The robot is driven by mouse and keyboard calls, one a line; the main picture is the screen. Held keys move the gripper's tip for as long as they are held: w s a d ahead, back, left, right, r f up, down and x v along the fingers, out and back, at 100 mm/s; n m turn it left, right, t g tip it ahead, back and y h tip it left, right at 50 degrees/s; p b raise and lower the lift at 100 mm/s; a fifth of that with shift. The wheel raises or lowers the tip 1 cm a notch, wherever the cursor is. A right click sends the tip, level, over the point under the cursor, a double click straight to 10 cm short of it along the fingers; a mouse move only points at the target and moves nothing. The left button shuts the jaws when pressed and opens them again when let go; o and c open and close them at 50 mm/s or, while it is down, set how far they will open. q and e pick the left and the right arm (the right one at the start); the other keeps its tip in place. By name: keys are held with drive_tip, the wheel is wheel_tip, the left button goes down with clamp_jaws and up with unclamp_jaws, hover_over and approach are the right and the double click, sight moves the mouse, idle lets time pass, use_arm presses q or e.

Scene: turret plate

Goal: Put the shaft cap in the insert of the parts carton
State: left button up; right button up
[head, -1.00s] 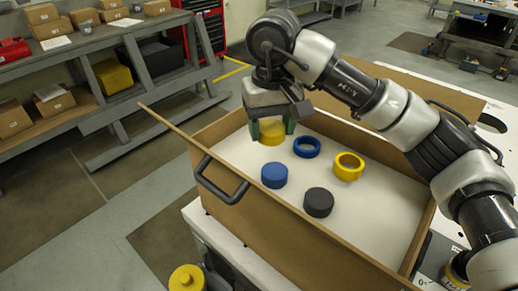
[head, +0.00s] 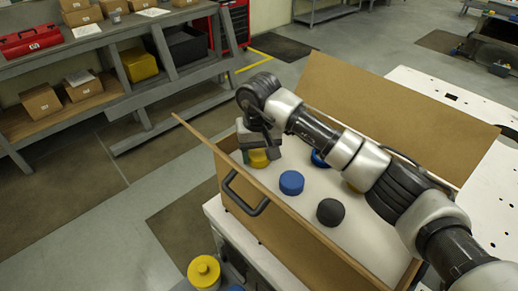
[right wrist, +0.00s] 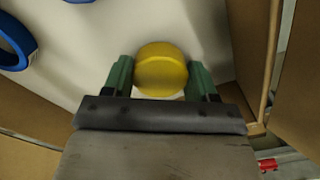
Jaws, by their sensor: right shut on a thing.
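A yellow round cap (head: 258,159) is between the green fingers of my right gripper (head: 254,152), at the left end inside the parts carton (head: 262,207). In the right wrist view the gripper (right wrist: 161,76) is shut on this cap (right wrist: 161,70), near the carton walls. I cannot tell whether the cap touches the white insert (head: 302,207). A blue cap (head: 291,183) and a black cap (head: 330,212) sit on the insert. My left gripper is not in view.
A blue ring (head: 318,159) and a yellow ring, mostly hidden by my right arm, lie on the insert. The carton's flaps (head: 385,95) stand open. A yellow knobbed part (head: 204,271) stands outside, at the lower left. Shelves with boxes (head: 42,101) are behind.

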sight(259, 153)
drive_tip(key=shift+f, duration=0.15)
drive_tip(key=o, duration=0.9)
drive_tip(key=shift+r, duration=0.3)
wheel_tip(259, 153, up, 4)
drive_tip(key=b, duration=0.2)
drive_tip(key=shift+f+b, duration=0.15)
drive_tip(key=shift+b, duration=0.2)
wheel_tip(259, 153, up, 8)
drive_tip(key=b, duration=0.2)
